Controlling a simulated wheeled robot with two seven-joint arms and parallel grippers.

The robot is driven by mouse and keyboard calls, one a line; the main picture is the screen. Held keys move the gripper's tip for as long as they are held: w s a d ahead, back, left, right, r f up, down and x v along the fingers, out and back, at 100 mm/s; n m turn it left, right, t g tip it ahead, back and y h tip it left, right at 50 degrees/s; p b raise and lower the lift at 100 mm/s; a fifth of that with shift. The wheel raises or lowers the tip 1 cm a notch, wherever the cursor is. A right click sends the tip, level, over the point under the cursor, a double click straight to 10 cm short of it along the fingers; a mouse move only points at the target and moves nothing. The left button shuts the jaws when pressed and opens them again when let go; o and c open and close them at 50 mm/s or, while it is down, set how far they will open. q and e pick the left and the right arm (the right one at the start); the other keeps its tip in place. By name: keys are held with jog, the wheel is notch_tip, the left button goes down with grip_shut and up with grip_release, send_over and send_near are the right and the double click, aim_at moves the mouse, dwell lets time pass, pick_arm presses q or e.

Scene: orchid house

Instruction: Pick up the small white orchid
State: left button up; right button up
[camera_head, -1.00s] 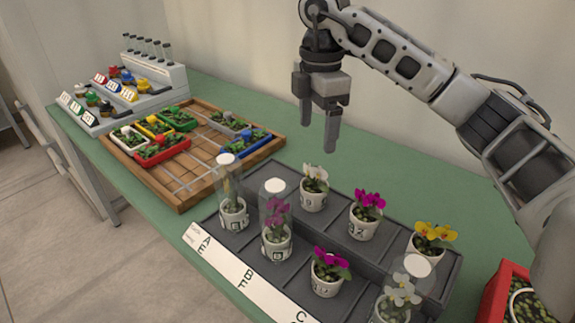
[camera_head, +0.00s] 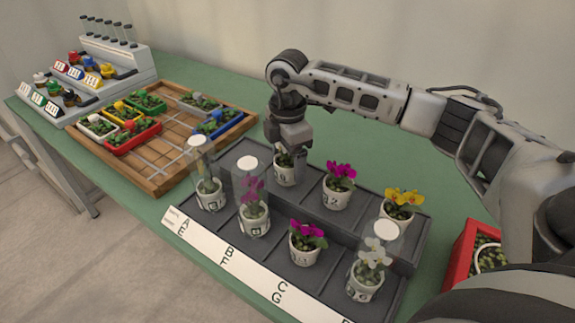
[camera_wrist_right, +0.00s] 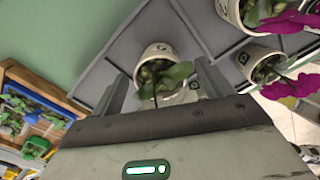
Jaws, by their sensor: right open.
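The small white orchid stands in a white pot (camera_head: 286,175) in the back row of the grey stepped tray (camera_head: 262,280); its flower is hidden behind my right gripper (camera_head: 287,150). In the right wrist view the pot (camera_wrist_right: 152,58) with green leaves lies just beyond and between the two open fingers (camera_wrist_right: 163,88). The gripper is open, pointing down at the plant; I cannot tell whether a finger touches it. Another white orchid (camera_head: 370,258) stands under a clear cover in the front row. My left gripper is not in view.
A magenta orchid (camera_head: 339,178) and a yellow orchid (camera_head: 402,198) stand to the right in the back row. A wooden tray (camera_head: 160,180) lies left, a red box (camera_head: 461,255) right. Green table behind the row is bare.

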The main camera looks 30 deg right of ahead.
jog(key=shift+f, duration=0.95)
jog(key=shift+c, duration=0.3)
jog(key=c, duration=1.1)
